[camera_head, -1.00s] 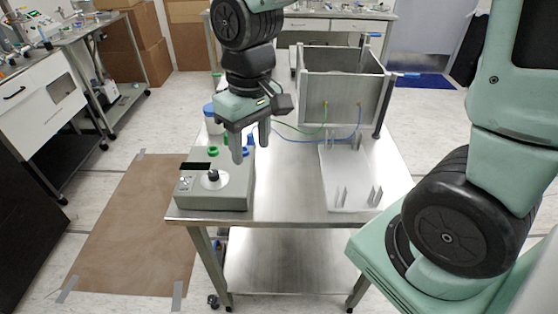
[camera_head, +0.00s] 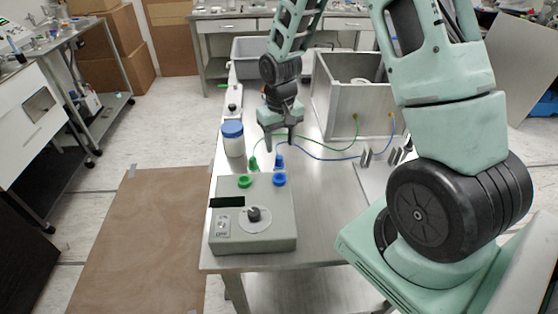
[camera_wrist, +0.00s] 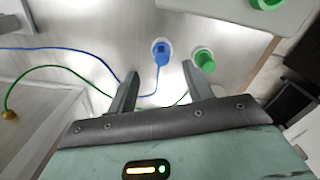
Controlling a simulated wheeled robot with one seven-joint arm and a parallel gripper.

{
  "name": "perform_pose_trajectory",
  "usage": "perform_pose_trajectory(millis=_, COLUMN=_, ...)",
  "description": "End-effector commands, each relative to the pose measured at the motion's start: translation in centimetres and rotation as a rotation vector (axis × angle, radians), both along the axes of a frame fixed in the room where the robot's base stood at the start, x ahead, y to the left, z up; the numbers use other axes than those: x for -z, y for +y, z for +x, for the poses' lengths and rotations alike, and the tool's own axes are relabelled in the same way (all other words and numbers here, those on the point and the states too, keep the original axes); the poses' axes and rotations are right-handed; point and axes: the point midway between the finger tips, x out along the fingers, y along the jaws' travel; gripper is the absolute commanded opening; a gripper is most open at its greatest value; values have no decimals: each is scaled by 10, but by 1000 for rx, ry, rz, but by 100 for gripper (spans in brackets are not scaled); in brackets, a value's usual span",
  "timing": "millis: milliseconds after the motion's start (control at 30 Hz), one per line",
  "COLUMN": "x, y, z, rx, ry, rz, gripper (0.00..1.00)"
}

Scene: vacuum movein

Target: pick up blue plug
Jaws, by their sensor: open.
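The blue plug (camera_head: 279,162) stands on the steel table just behind the grey control box, with a blue cable running from it. In the wrist view the blue plug (camera_wrist: 161,55) lies between the lines of my two fingers, a little beyond their tips. My gripper (camera_head: 280,150) is open and points down just above and behind the plug; its fingers also show in the wrist view (camera_wrist: 160,71). Nothing is between the fingertips. A green plug (camera_head: 253,163) stands just left of the blue one and appears in the wrist view (camera_wrist: 204,60) beside the right finger.
The grey control box (camera_head: 265,233) has a green socket (camera_head: 244,182), a blue socket (camera_head: 279,180) and a knob. A blue-lidded white jar (camera_head: 233,143) stands to the left. A metal chamber (camera_head: 341,108) is at the back right, with green and blue cables attached.

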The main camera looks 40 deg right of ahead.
Motion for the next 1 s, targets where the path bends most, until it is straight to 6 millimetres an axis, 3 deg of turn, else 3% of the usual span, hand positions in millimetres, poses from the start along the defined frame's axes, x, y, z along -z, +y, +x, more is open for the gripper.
perform_pose_trajectory(millis=267, x=18, y=1, z=0, rx=-1, ry=1, rz=0, gripper=51)
perform_pose_trajectory(millis=600, x=59, y=3, z=1, rx=-1, ry=2, rz=-1, gripper=51)
perform_pose_trajectory(millis=933, x=65, y=3, z=2, rx=-1, ry=-1, rz=0, gripper=51)
perform_pose_trajectory(millis=1000, x=65, y=3, z=2, rx=-1, ry=-1, rz=0, gripper=31)
